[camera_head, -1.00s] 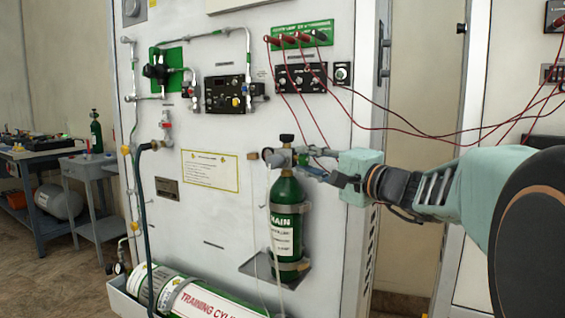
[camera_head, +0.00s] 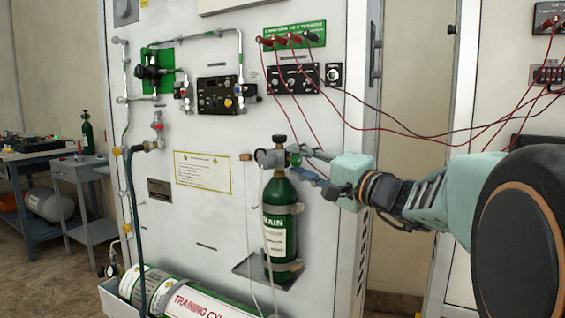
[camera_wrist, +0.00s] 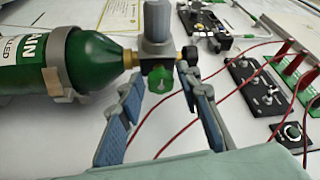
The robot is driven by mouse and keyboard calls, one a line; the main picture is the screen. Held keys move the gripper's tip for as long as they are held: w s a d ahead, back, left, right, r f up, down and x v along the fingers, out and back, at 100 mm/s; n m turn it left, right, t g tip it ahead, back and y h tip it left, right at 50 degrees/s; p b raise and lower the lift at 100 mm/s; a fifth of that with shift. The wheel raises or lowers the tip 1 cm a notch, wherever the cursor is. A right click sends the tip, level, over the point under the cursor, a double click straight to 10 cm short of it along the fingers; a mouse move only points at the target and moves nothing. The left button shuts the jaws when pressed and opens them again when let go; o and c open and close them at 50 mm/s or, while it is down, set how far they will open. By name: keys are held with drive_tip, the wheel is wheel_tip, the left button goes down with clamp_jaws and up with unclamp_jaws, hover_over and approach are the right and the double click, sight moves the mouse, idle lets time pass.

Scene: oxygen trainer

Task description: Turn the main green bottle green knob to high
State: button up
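The green bottle labelled MAIN (camera_head: 279,218) stands upright on a small wall shelf, with a grey metal valve (camera_head: 270,158) and a black top knob (camera_head: 279,139). In the wrist view the bottle (camera_wrist: 92,58) lies across the left, and its green knob (camera_wrist: 160,79) faces my gripper. My gripper (camera_wrist: 158,88) is open, with one blue-padded finger on each side of the green knob. A gap shows between the knob and each finger. In the head view my gripper (camera_head: 307,165) is just right of the valve. The knob's setting cannot be read.
A black control panel (camera_head: 294,78) and a green socket strip (camera_head: 294,36) with red cables are above the bottle. Cables pass behind my gripper. A horizontal training cylinder (camera_head: 190,297) lies below. A pale hose hangs beside the bottle.

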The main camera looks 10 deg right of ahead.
drive_tip(key=shift+o, duration=0.5)
drive_tip(key=v, duration=0.7)
drive_tip(key=shift+s, duration=0.2)
drive_tip(key=shift+d, duration=0.15)
